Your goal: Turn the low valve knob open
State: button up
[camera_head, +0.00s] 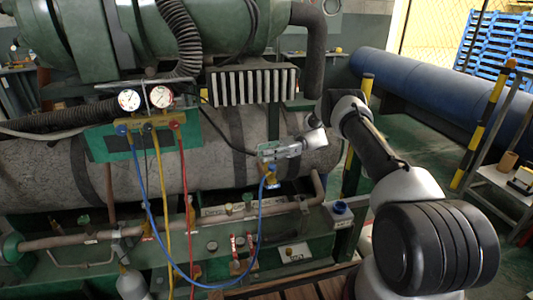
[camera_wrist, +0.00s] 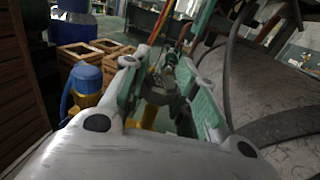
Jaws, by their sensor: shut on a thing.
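The blue hose (camera_head: 165,232) runs from the gauge manifold to a blue-and-yellow fitting (camera_head: 271,181) in front of the grey tank. My gripper (camera_head: 266,155) is just above this fitting, pointing left. In the wrist view its two greenish fingers (camera_wrist: 162,92) are closed in on a small dark part between them, which I take to be the low valve knob. That part is mostly hidden, and how far it is turned cannot be told. The fitting's blue top with its hose (camera_wrist: 86,77) is beside the left finger, and a yellow part shows below the fingers.
The manifold, with two white gauges (camera_head: 129,99), hangs on a green plate at left, with yellow (camera_head: 159,185) and red (camera_head: 183,178) hoses hanging down. The grey tank (camera_head: 60,165) is close behind my gripper. A pipe (camera_head: 180,222) with several valves runs below.

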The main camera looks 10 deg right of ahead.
jog(key=shift+n+g, duration=0.5)
jog(key=shift+g, duration=0.2)
jog(key=o, duration=1)
notch_tip(320, 180, up, 10)
